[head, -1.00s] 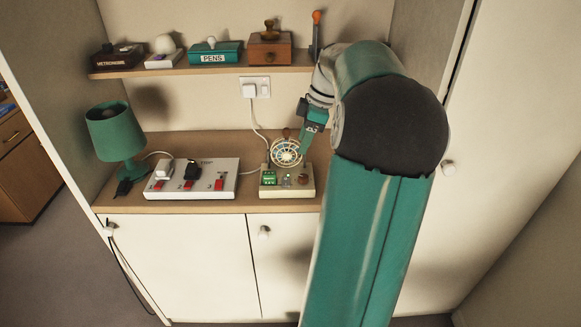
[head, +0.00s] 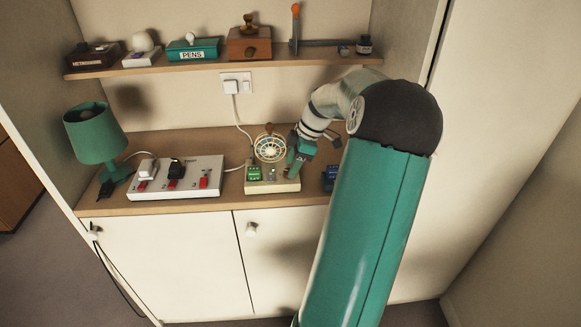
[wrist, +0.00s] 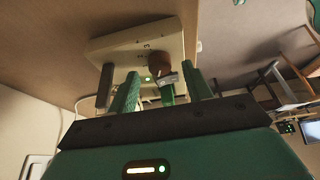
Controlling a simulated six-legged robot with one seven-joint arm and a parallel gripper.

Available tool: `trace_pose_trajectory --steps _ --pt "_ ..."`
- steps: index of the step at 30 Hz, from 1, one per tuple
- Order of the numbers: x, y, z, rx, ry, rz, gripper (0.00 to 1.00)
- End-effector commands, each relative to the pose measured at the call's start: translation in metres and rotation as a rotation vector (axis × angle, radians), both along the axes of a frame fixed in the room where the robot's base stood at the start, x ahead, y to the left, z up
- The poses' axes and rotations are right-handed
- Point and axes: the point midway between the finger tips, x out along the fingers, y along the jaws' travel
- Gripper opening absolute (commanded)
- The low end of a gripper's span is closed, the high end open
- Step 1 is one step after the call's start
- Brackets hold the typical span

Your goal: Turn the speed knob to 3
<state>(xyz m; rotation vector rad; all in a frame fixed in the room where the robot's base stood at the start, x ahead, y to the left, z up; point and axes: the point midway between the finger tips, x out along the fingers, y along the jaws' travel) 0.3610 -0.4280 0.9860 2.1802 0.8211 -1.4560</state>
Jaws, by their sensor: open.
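The small cream control box (head: 262,187) stands on the desk shelf with a round wire-guarded fan (head: 270,148) behind it. It also shows in the wrist view (wrist: 115,48). The brown speed knob (wrist: 160,65) shows in the wrist view on the box face, between my fingers in the picture. Whether they touch it I cannot tell. In the head view my gripper (head: 290,168) is over the box's right end and hides the knob there. My gripper also shows in the wrist view (wrist: 162,76), its fingers apart. The knob's setting cannot be read.
A white switch panel (head: 177,178) with red switches and a green lamp (head: 96,140) stand left of the box. A dark blue object (head: 329,177) is close on the right. The upper shelf (head: 150,67) holds a pens box (head: 194,49) and other items.

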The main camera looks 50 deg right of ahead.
Motion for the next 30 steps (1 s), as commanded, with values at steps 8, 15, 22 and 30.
trace_pose_trajectory --steps 8,15,22,30 --pt "0.005 0.005 -0.016 0.0 0.0 0.001 0.5" --pt "0.005 0.005 -0.016 0.0 0.0 0.0 0.4" --pt "0.005 0.004 -0.016 0.0 0.0 0.0 0.05" --pt "0.005 0.005 -0.016 -0.001 0.001 -0.029 0.05"
